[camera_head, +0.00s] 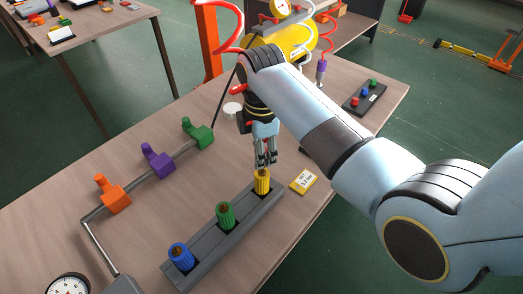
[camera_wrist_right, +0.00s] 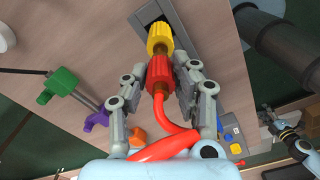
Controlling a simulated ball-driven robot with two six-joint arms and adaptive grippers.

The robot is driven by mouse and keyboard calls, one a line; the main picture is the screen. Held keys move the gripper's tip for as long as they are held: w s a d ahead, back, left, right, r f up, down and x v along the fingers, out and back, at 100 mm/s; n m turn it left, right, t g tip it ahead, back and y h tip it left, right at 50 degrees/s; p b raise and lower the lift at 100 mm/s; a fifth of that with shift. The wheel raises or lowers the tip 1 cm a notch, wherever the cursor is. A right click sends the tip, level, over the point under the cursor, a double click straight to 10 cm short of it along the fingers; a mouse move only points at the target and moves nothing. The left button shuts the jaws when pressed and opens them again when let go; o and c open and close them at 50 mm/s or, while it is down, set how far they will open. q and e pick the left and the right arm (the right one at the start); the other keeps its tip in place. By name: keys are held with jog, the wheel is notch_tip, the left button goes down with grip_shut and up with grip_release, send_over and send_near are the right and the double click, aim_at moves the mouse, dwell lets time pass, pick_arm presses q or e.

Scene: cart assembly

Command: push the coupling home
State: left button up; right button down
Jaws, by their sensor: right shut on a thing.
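My right gripper (camera_wrist_right: 160,85) is shut on a red coupling (camera_wrist_right: 160,72), with a red hose running back from it. In the wrist view the coupling is in line with the yellow fitting (camera_wrist_right: 159,36); brass shows between them, and I cannot tell how far they engage. In the head view my right gripper (camera_head: 266,158) is just above the yellow fitting (camera_head: 262,184), and its fingers hide the coupling. The fitting stands upright at the far end of the grey rack (camera_head: 193,252). My left gripper seems to show small at the right of the wrist view (camera_wrist_right: 290,132), too unclear to judge.
The green (camera_head: 225,215) and blue (camera_head: 180,256) fittings stand in the same rack. A yellow card (camera_head: 303,181) lies right of it. Orange (camera_head: 113,194), purple (camera_head: 157,161) and green (camera_head: 197,133) valves line a pipe at left. Bare table lies between pipe and rack.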

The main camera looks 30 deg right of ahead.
jog(key=shift+f, duration=0.15)
jog(key=shift+f+b, duration=0.5)
jog(key=shift+f, duration=0.4)
jog(key=shift+f, duration=0.15)
jog(key=c, duration=1)
grip_release()
jog(key=shift+o, duration=0.2)
notch_tip(320, 180, up, 12)
